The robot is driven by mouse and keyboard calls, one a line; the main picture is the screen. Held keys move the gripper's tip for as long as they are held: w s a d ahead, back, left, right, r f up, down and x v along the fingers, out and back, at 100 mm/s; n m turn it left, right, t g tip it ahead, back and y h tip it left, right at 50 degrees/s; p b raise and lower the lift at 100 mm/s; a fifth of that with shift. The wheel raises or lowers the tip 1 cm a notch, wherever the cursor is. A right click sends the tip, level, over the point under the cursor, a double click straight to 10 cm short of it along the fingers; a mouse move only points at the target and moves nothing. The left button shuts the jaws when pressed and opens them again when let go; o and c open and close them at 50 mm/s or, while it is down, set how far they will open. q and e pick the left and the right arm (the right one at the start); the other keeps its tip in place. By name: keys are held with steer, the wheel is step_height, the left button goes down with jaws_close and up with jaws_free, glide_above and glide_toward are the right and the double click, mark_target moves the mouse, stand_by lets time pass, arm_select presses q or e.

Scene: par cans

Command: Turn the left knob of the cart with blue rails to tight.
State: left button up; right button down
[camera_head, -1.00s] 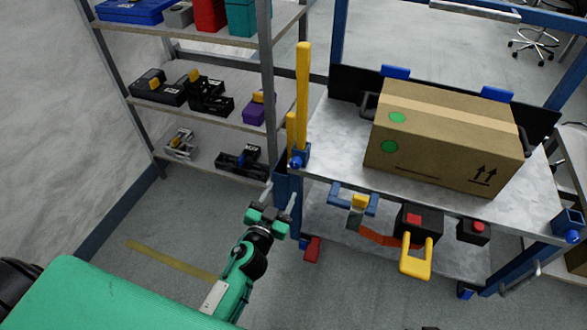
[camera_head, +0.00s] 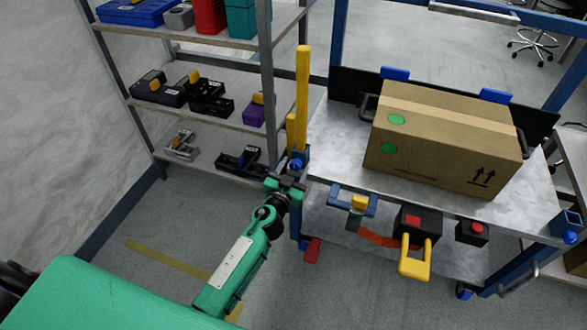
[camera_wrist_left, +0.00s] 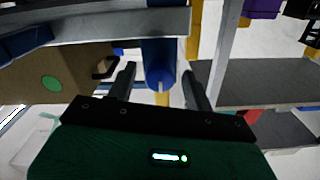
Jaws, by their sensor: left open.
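The cart with blue rails (camera_head: 350,170) stands at the right with a grey top. Its left knob (camera_head: 297,164) is a small blue knob at the front left corner, below an upright yellow bar. My left gripper (camera_head: 288,180) is open, just in front of and slightly below this knob. In the left wrist view the blue knob (camera_wrist_left: 159,68) shows between the two spread fingers of the left gripper (camera_wrist_left: 160,88); I cannot tell if they touch it. A second blue knob (camera_head: 571,236) is at the front right corner. My right gripper is not in view.
A cardboard box (camera_head: 445,140) sits on the cart top. A grey shelf rack (camera_head: 200,110) stands close at the left.

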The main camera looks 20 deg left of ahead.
arm_select(q)
steer(key=c, duration=1)
